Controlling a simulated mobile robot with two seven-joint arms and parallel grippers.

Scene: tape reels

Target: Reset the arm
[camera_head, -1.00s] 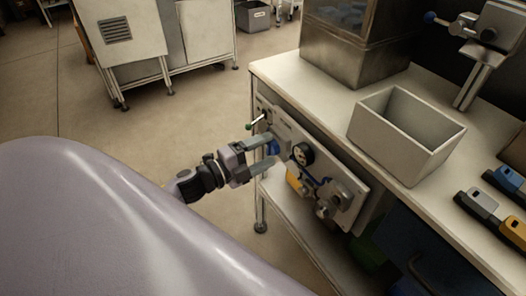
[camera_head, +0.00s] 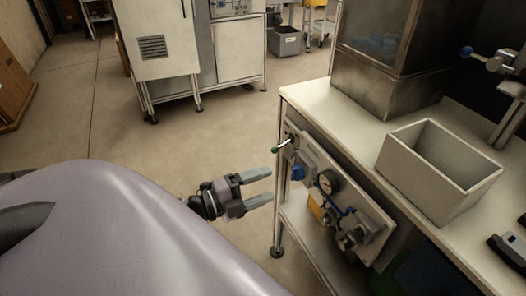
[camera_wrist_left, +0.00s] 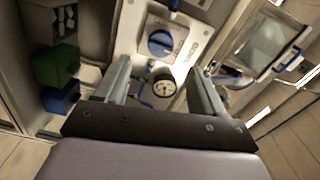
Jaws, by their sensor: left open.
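My left gripper (camera_head: 258,189) is open and empty, its two grey fingers pointing right toward the workbench. It is in the air, left of the panel (camera_head: 343,205) on the bench's side and apart from it. The panel carries a round gauge (camera_head: 328,182), a blue knob (camera_head: 297,173) and a small green-tipped lever (camera_head: 276,150). In the left wrist view the open fingers (camera_wrist_left: 158,90) frame the gauge (camera_wrist_left: 164,87), with the blue knob (camera_wrist_left: 160,43) beyond. My right gripper is not in view.
A white open bin (camera_head: 436,170) stands on the bench top (camera_head: 345,118), beside a glass-fronted metal box (camera_head: 385,60). White cabinets (camera_head: 160,50) stand at the back. The floor (camera_head: 100,125) between cabinets and bench is clear. Green and blue bins (camera_wrist_left: 57,66) show in the left wrist view.

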